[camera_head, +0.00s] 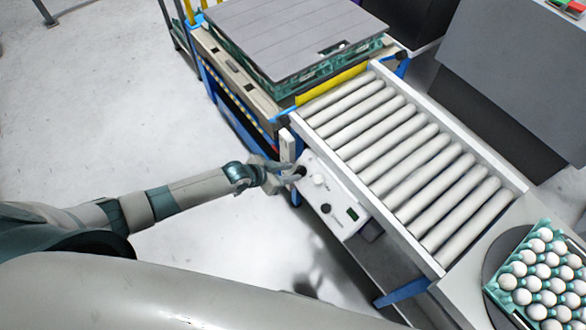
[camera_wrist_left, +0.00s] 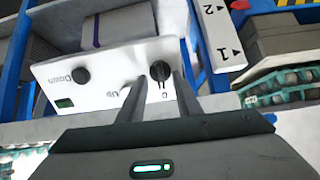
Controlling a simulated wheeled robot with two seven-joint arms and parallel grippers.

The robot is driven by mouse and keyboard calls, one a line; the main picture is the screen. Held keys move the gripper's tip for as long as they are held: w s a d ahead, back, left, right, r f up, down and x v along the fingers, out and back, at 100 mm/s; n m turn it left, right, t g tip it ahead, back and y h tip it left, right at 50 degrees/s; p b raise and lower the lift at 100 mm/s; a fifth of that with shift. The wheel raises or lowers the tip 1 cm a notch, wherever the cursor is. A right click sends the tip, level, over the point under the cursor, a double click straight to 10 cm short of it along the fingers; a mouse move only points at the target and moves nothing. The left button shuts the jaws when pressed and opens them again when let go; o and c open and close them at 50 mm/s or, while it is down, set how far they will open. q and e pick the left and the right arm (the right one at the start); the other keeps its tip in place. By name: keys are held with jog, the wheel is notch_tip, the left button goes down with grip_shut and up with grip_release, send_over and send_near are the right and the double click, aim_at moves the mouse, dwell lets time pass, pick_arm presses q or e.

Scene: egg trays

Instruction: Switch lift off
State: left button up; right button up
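A white control box (camera_head: 336,222) is fixed to the side of the roller conveyor. It also shows in the left wrist view (camera_wrist_left: 108,68), with a dark "Down" knob (camera_wrist_left: 80,75), a green display (camera_wrist_left: 64,103) and a black rotary switch (camera_wrist_left: 160,70) with a "0" mark below it. My left gripper (camera_head: 297,171) is at the far end of the box. In the left wrist view, its two fingers (camera_wrist_left: 159,78) are apart, with the switch between their tips; I cannot tell whether they touch it. One finger partly hides the "Up" control. My right gripper is not in view.
The roller conveyor (camera_head: 480,157) runs from the lift, with its grey-topped stack (camera_head: 290,30), to a table. A green tray of eggs (camera_head: 497,294) is at the lower right. A white plate marked 1 and 2 (camera_wrist_left: 217,35) stands close beside the switch. Open floor lies left.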

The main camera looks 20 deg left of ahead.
pick_arm(q)
jog(key=p+v, duration=0.4)
jog(key=v, duration=0.2)
jog(key=shift+s+a+r+p, duration=0.15)
jog(key=shift+s+r+p, duration=0.05)
jog(key=shift+r+p, duration=0.1)
